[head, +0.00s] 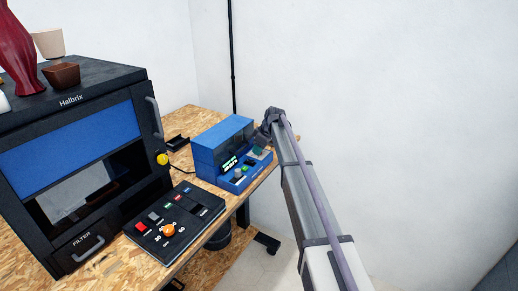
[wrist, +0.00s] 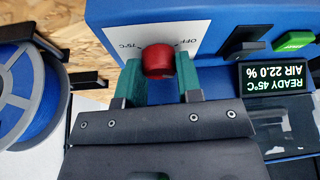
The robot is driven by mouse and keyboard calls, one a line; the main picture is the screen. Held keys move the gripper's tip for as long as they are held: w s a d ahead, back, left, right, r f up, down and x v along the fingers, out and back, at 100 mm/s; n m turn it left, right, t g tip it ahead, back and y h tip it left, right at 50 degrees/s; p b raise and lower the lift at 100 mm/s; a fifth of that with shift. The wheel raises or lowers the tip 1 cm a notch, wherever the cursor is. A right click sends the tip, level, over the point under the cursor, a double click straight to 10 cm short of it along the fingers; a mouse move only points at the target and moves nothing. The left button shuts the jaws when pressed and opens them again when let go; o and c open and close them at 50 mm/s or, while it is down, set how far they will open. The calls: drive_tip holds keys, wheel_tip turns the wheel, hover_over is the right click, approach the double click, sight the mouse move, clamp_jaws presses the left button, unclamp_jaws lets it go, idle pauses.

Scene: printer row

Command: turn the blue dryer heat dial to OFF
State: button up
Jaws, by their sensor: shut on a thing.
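The blue dryer (head: 212,150) stands on the bench in the head view; its blue body also fills the top of the wrist view (wrist: 220,14). Its red heat dial (wrist: 158,58) sits on a white label (wrist: 192,30) with upside-down OFF to the right and 75°C to the left. My gripper (wrist: 159,74) has its two teal fingers on either side of the dial, shut on it. The dial's pointer is hidden or too small to read. The dryer's display (wrist: 272,90) reads READY 45°C, AIR 22.0 %. In the head view my arm hides the dial.
A green button (wrist: 295,41) and a black switch (wrist: 244,42) lie right of the dial. A blue spool (wrist: 30,105) is at left. A black control box (head: 178,218) with an orange knob and the black Halbrix printer (head: 75,75) stand left of the dryer. A white wall is behind.

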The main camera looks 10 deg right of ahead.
drive_tip(key=shift+n+g, duration=0.5)
drive_tip(key=shift+n, duration=0.8)
drive_tip(key=o, duration=0.9)
drive_tip(key=p+v, duration=1)
drive_tip(key=shift+d+r, duration=0.3)
drive_tip(key=shift+d, duration=0.1)
